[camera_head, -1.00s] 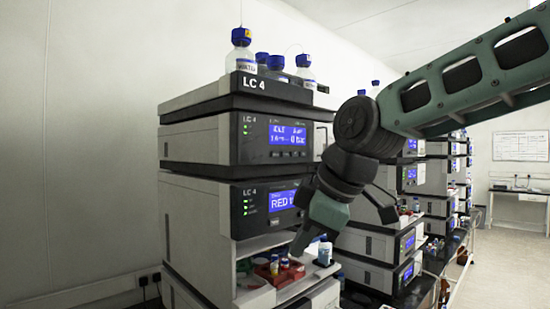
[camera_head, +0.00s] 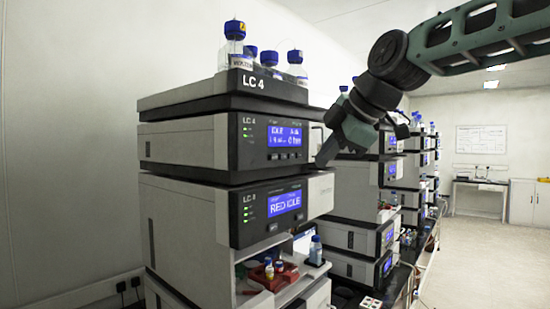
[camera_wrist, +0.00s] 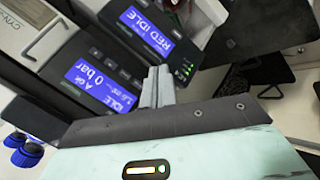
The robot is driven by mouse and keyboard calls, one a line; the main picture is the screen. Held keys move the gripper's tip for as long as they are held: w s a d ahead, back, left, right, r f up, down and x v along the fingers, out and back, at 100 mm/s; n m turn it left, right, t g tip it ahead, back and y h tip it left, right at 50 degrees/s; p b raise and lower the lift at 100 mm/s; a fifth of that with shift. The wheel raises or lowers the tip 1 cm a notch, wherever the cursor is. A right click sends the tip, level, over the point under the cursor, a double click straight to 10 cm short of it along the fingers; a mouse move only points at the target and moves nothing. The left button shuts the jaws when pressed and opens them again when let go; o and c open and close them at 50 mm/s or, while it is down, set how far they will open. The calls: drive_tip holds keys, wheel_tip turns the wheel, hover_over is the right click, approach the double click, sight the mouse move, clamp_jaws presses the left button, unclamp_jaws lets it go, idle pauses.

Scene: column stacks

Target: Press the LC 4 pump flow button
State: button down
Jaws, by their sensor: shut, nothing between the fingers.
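The LC 4 pump module (camera_head: 195,140) is the upper box of the near stack, with a lit blue display (camera_head: 284,136) reading IDLE and 0 bar. Small dark buttons (camera_head: 283,156) sit below that display. In the wrist view the pump display (camera_wrist: 90,85) is at left, turned on its side, with its button row (camera_wrist: 118,70) beside it. My gripper (camera_head: 322,162) is shut and empty, pointing down, to the right of the pump front. In the wrist view its fingertips (camera_wrist: 158,70) overlap the panel's edge in the picture; contact cannot be told.
Below the pump is a module with a RED IDLE display (camera_head: 286,203). Blue-capped bottles (camera_head: 235,45) stand in the LC 4 top tray (camera_head: 220,92). An open bay holds a red vial rack (camera_head: 272,272). More stacks (camera_head: 350,200) stand behind; open floor lies at right.

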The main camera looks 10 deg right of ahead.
sight(274, 157)
drive_tip(key=w+a+p, duration=0.3)
drive_tip(key=w+a, duration=0.2)
drive_tip(key=w, duration=0.2)
idle(0.3)
drive_tip(key=shift+w+a, duration=0.1)
drive_tip(key=shift+a, duration=0.05)
idle(1.8)
drive_tip(key=shift+w+a, duration=0.2)
drive_tip(key=shift+w, duration=0.05)
drive_tip(key=shift+w+a, duration=0.25)
drive_tip(key=shift+w, duration=0.1)
idle(0.8)
drive_tip(key=shift+s, duration=0.1)
drive_tip(key=shift+s+d+b, duration=0.5)
drive_tip(key=shift+s+b, duration=0.1)
